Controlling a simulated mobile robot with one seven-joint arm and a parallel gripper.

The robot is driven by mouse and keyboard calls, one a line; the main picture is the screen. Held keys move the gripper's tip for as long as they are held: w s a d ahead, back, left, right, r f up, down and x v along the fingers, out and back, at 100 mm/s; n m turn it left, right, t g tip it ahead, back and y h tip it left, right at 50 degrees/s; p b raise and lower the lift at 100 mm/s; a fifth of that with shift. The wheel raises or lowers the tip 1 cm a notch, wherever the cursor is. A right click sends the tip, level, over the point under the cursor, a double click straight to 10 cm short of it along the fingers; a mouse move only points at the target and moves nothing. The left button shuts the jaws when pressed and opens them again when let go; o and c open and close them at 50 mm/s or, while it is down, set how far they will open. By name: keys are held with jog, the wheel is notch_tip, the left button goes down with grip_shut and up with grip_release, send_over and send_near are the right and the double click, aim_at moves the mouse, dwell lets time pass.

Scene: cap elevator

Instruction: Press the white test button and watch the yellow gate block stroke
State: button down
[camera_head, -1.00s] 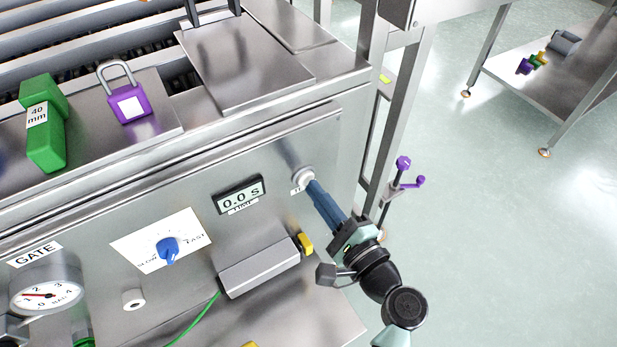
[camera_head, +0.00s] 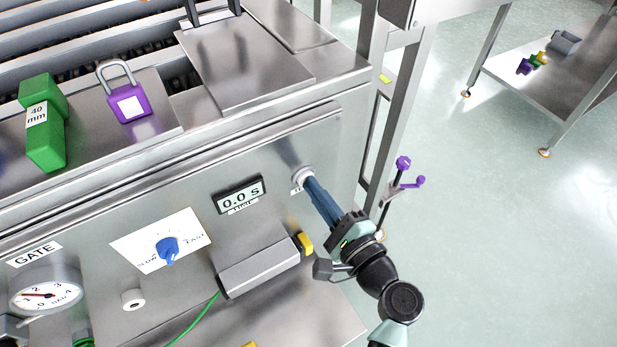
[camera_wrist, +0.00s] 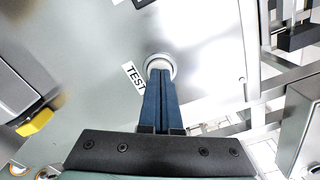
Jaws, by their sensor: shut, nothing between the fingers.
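The white test button (camera_head: 303,174) is a round button in a metal ring at the right end of the panel. It also shows in the wrist view (camera_wrist: 160,62), beside a label reading TEST. My gripper (camera_head: 309,182) is shut with nothing in it. Its blue fingertips are at the button's face and cover part of it; I cannot tell whether the button is pressed in. The yellow gate block (camera_head: 305,243) sits at the right end of a grey cylinder body (camera_head: 260,266) below the display. It also shows in the wrist view (camera_wrist: 35,122).
The timer display (camera_head: 240,195) reads 0.0 s. A blue speed knob (camera_head: 167,248) and a pressure gauge (camera_head: 45,290) are further left.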

jog(key=shift+w+a, duration=0.15)
jog(key=shift+w, duration=0.05)
dwell(0.3)
jog(key=shift+p+v, duration=0.5)
jog(key=shift+v, duration=2.3)
